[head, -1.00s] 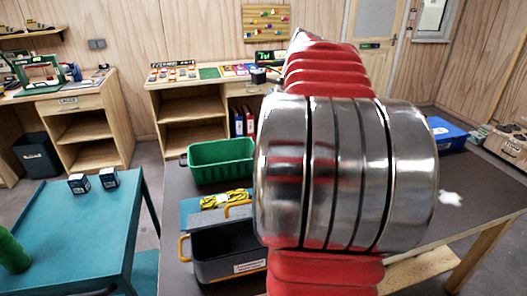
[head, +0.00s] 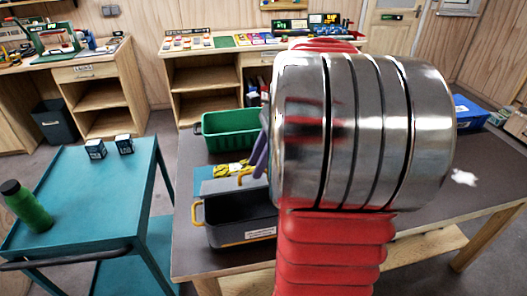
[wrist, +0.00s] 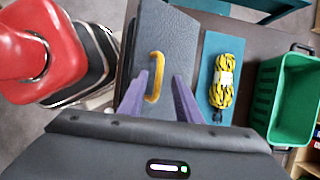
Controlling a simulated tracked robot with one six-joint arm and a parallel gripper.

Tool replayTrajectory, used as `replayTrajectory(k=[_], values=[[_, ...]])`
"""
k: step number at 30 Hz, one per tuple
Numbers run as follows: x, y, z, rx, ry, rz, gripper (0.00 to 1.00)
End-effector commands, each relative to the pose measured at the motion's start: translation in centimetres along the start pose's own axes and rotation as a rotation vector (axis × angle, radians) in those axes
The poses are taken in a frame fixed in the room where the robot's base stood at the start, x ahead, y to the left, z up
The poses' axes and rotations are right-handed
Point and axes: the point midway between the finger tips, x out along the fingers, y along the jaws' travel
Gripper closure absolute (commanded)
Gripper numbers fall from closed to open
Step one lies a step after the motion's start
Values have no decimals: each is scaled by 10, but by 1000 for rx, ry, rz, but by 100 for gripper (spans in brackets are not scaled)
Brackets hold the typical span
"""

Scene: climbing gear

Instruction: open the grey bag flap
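The grey bag (head: 225,236) is a dark box with a white label on its front and a yellow side handle. It stands on the dark table, and its dark inside shows from above. A grey flap (head: 222,185) with a yellow handle (head: 243,178) shows at its back edge. In the wrist view the flap (wrist: 180,40) is a dark grey panel with the yellow handle (wrist: 155,77) on it. My gripper (wrist: 159,78) is open, its two purple fingers on either side of the handle, with gaps showing. My arm hides the bag's right side in the head view.
A green crate (head: 230,131) and a yellow rope coil (wrist: 223,80) on a blue mat (wrist: 213,48) lie beyond the bag. A teal cart (head: 95,190) with a green bottle (head: 27,206) and two small boxes stands at left. The table's right part is mostly clear.

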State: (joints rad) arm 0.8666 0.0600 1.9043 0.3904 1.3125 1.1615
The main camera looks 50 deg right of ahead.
Motion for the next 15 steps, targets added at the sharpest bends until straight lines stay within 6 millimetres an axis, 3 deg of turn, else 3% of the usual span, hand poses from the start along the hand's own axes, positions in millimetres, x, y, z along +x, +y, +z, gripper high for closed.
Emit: replayTrajectory(k=[11, 15], values=[[7, 0, 0, 0, 0, 0, 69], [7, 0, 0, 0, 0, 0, 77]])
